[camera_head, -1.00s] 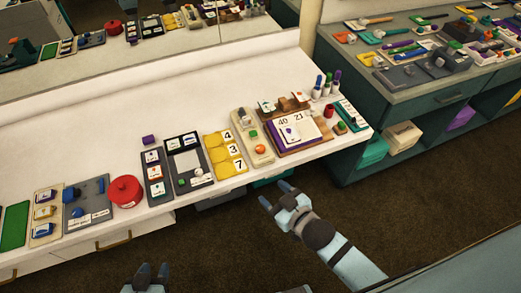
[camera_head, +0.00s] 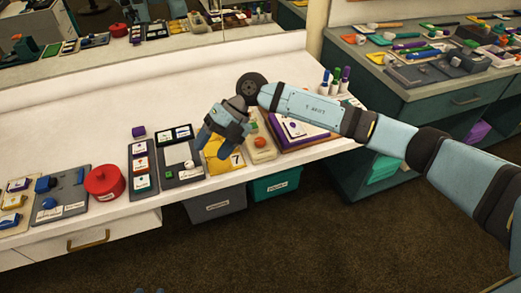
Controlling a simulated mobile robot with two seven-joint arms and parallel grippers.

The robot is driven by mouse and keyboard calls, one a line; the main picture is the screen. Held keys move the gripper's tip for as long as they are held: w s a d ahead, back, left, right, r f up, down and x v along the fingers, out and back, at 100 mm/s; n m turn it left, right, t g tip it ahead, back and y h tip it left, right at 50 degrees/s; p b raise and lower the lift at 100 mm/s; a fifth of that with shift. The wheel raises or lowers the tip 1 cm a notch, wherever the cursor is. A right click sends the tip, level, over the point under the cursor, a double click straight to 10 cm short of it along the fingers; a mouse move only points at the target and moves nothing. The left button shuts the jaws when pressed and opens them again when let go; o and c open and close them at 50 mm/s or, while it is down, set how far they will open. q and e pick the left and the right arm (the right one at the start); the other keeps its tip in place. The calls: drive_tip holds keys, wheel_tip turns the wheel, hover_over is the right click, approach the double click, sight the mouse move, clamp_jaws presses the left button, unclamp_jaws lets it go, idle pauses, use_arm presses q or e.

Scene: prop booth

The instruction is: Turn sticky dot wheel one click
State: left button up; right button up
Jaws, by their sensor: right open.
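No part in view can be clearly told as the sticky dot wheel. My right gripper (camera_head: 212,143) is open and empty. It hangs over the front of the white counter, above the yellow number panel (camera_head: 228,163) and beside the grey board (camera_head: 183,173) with a small pale knob. The forearm crosses over the beige board (camera_head: 263,149) with green and orange round parts and the purple-edged board (camera_head: 300,143), hiding parts of both. Only the tips of my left gripper (camera_head: 150,291) show at the bottom edge, away from the counter.
A red round canister (camera_head: 104,182) and a dark board with dotted cards (camera_head: 142,168) stand to the left. Upright markers (camera_head: 336,82) stand at the right end. Grey (camera_head: 212,204) and teal (camera_head: 275,184) bins sit below the counter.

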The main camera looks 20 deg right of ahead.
drive_tip(key=w+d+t+h+b, duration=0.2)
drive_tip(key=w+d+h, duration=0.35)
drive_tip(key=d, duration=0.25)
drive_tip(key=m+t+h+b, duration=0.1)
drive_tip(key=m+h, duration=0.1)
drive_tip(key=h, duration=0.1)
approach(260, 140)
wheel_tip(260, 140, down, 8)
drive_tip(key=shift+f+b, duration=0.2)
drive_tip(key=shift+b, duration=0.45)
drive_tip(key=shift+s+a+f, duration=0.1)
drive_tip(key=shift+f, duration=0.3)
drive_tip(key=c, duration=0.9)
